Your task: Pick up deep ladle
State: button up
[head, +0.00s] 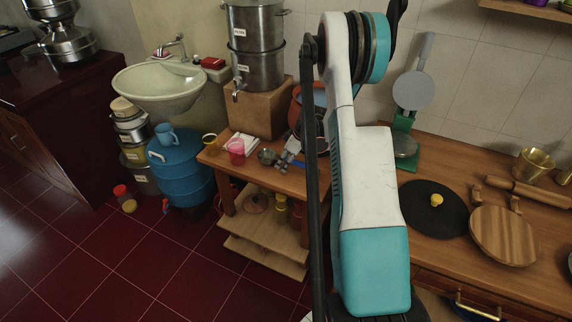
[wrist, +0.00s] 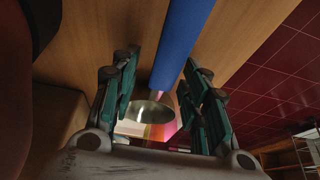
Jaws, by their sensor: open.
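The deep ladle's round metal bowl (head: 267,157) lies on the small wooden table, left of my gripper (head: 287,158). In the wrist view the shiny bowl (wrist: 150,108) shows between the green fingers of my gripper (wrist: 160,78). A blue bar, apparently the ladle's handle (wrist: 184,40), runs from near the bowl to the top edge, between the fingers. My gripper is open, with its fingers apart on both sides of the ladle. I cannot tell whether either finger touches it. In the head view the gripper hides part of the handle.
A pink cup (head: 236,147) and a yellow ring-shaped item (head: 210,141) stand left of the ladle on the table (head: 262,178). A wooden box (head: 262,107) with steel pots stands behind. A red pot (head: 297,108) is close behind my gripper. Open red floor lies in front.

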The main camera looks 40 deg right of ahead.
grip_shut()
notch_tip(320, 180, up, 20)
jog(key=p, duration=0.6)
jog(key=shift+p, duration=0.35)
